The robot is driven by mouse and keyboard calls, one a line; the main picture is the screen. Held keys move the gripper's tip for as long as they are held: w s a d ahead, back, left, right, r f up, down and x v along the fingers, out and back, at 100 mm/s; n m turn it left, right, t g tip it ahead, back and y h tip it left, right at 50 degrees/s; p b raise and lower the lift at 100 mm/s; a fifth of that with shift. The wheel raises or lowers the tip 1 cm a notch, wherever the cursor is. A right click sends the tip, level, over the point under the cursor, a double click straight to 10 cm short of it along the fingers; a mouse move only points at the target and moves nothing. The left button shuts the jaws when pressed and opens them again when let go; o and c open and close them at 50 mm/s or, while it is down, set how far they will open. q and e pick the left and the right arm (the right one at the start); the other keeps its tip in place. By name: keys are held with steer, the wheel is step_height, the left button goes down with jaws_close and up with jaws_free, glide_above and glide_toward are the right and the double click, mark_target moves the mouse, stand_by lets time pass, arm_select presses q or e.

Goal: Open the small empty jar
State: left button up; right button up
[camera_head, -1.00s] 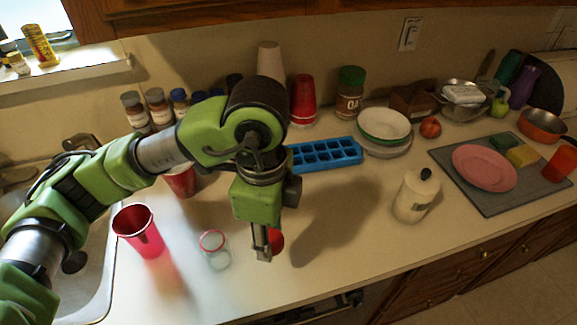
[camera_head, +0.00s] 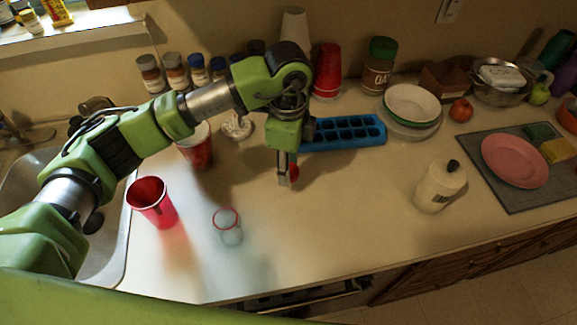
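The small empty jar (camera_head: 229,232) is clear glass with a thin red ring at its top. It stands upright on the counter and looks open, with no lid over its mouth. My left gripper (camera_head: 285,182) comes in from the left and points down, behind and to the right of the jar, apart from it. A small red piece (camera_head: 294,171), which looks like the jar's lid, shows at its fingers, partly hidden by them. The gripper appears shut on it. My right gripper is not in view.
A pink-red cup (camera_head: 155,206) stands left of the jar beside the sink (camera_head: 103,251). A blue ice tray (camera_head: 345,134) lies right of my gripper, and a white bottle (camera_head: 438,186) stands farther right. The counter between is clear.

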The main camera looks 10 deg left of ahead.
arm_select(q)
steer(key=shift+w+a+f, duration=0.1)
steer(key=shift+w+f, duration=0.9)
steer(key=shift+f, duration=0.15)
steer(key=f+p, duration=0.2)
steer(key=f, duration=0.1)
steer(key=shift+w+p, duration=0.2)
steer(key=shift+p, duration=0.1)
steer(key=shift+f, duration=0.3)
steer(key=shift+f, duration=0.2)
steer(key=o, duration=1.2)
steer(key=shift+r, duration=0.1)
